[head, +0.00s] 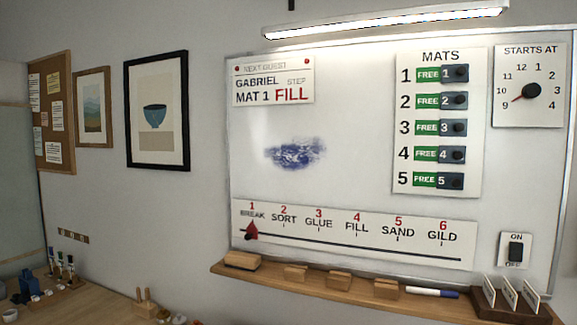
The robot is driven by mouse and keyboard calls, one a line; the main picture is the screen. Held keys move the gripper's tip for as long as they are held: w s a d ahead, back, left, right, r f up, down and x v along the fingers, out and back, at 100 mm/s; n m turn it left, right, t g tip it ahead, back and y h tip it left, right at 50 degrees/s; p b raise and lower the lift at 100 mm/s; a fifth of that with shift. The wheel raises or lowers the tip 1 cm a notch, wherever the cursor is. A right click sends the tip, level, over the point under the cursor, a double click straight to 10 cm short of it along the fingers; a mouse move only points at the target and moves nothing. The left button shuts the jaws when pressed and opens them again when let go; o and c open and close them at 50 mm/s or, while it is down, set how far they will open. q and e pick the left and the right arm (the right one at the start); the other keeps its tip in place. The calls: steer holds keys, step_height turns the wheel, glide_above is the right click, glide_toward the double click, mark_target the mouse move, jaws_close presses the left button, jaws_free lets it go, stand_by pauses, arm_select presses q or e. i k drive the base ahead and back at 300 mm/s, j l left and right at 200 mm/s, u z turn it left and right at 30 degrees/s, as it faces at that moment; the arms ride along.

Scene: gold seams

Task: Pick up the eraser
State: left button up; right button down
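The likely eraser (242,260) is a tan wooden block, larger than the other blocks. It rests at the left end of the wooden ledge (270,281) under the whiteboard. Nothing covers it. Neither of my grippers is in the head view, so nothing is seen touching it.
Several smaller wooden blocks (339,281), a blue-capped marker (432,292) and a card holder (510,304) stand along the ledge. A blue smudge (296,154) marks the whiteboard (350,120). A wooden table (95,305) at lower left holds small tools and pieces.

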mark_target(244, 261)
steer(key=i+j+z, duration=0.15)
steer(key=j+z, duration=1)
steer(key=j, duration=0.25)
